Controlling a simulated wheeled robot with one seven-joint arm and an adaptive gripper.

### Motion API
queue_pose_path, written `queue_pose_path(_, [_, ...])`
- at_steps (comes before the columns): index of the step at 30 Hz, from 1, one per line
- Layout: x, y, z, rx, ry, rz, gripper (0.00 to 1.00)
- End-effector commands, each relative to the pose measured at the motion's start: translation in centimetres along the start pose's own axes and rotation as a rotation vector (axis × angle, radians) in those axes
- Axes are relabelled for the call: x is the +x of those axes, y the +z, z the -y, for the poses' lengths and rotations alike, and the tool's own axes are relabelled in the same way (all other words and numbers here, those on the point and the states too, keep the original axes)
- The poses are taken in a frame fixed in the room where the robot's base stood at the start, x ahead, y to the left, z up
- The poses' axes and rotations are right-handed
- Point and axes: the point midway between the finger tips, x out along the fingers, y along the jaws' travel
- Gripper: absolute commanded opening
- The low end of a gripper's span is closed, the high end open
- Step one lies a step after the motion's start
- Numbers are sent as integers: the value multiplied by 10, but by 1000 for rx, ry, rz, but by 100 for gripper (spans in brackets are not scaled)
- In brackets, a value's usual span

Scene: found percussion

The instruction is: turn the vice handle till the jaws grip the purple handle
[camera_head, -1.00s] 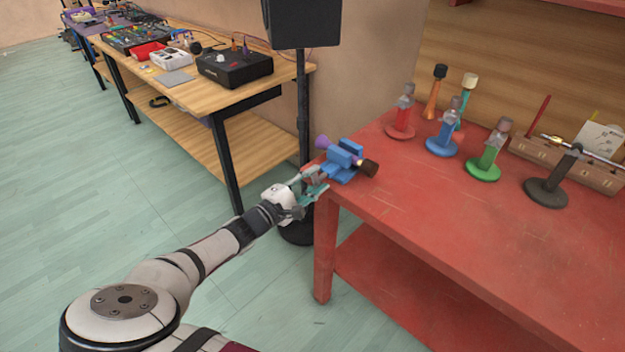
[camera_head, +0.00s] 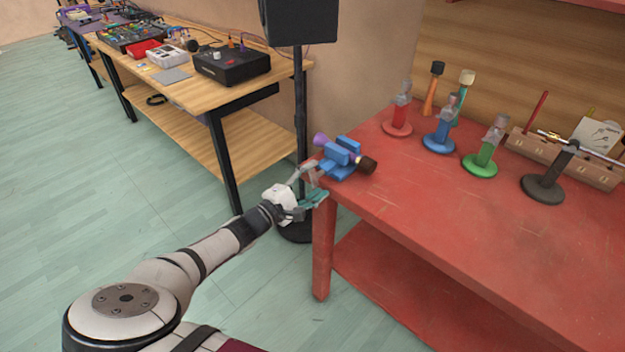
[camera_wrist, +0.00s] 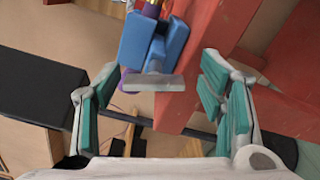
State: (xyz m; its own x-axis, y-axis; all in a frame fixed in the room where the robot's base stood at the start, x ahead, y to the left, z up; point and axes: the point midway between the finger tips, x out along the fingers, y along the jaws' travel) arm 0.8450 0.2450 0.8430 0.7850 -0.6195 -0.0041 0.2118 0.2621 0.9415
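The blue vice (camera_head: 342,157) sits at the near left corner of the red table; in the wrist view (camera_wrist: 150,40) it is at the top centre. Its flat grey handle bar (camera_wrist: 152,83) lies crosswise between my fingers, with space on both sides. The purple handle (camera_head: 321,140) sticks out at the vice's far left, with a dark brown end on the right. In the wrist view a bit of purple (camera_wrist: 128,80) shows beside the grey bar.
Red, blue and green stands (camera_head: 440,140) and a dark stand (camera_head: 545,187) are further right on the red table (camera_head: 420,195). A black speaker (camera_head: 298,20) on a pole rises behind the vice. A wooden bench (camera_head: 190,85) with gear stands at left.

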Motion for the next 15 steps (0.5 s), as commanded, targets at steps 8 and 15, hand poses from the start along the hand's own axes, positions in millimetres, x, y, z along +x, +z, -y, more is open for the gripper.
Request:
queue_pose_path(8, [-11,-2,-3,3,3,-4,63])
queue_pose_path(15, [-55,-2,-2,3,2,-6,63])
